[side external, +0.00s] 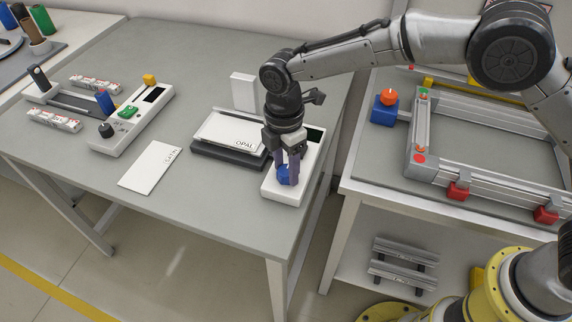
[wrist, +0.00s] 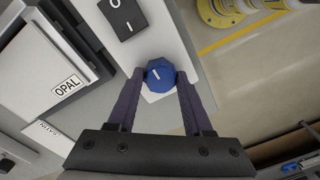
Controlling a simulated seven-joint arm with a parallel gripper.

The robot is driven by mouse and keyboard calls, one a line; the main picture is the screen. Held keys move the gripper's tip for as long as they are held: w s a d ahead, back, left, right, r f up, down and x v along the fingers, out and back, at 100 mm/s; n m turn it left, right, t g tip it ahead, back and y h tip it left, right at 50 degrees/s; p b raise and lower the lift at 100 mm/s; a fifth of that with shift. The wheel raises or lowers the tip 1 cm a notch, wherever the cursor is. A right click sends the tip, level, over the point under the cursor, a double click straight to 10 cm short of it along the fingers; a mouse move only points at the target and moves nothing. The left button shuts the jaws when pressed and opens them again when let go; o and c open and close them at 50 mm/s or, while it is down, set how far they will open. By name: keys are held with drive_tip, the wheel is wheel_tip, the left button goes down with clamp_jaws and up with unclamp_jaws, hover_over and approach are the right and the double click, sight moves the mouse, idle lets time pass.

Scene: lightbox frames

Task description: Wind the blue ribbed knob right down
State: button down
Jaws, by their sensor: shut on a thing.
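The blue ribbed knob (wrist: 158,76) sits on a white control box (side external: 270,188) near the right front edge of the grey table. It has a short white mark on its top. My gripper (wrist: 160,82) points down over the box, with one purple finger on each side of the knob and shut on it. In the side view my gripper (side external: 288,180) partly covers the knob (side external: 283,173). A black rocker switch marked I and O (wrist: 122,16) is on the same box.
A flat device labelled OPAL (side external: 230,135) stands left of the box. A white SATIN panel (side external: 152,165) lies on the table. Another control box (side external: 130,120) with a black knob is further left. A second bench with a metal frame (side external: 480,178) is on the right.

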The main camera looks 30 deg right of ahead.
sight(284, 168)
drive_tip(key=shift+r, duration=0.1)
idle(0.4)
drive_tip(key=shift+c, duration=1.5)
unclamp_jaws()
wheel_tip(284, 168, up, 14)
drive_tip(key=shift+w, duration=0.25)
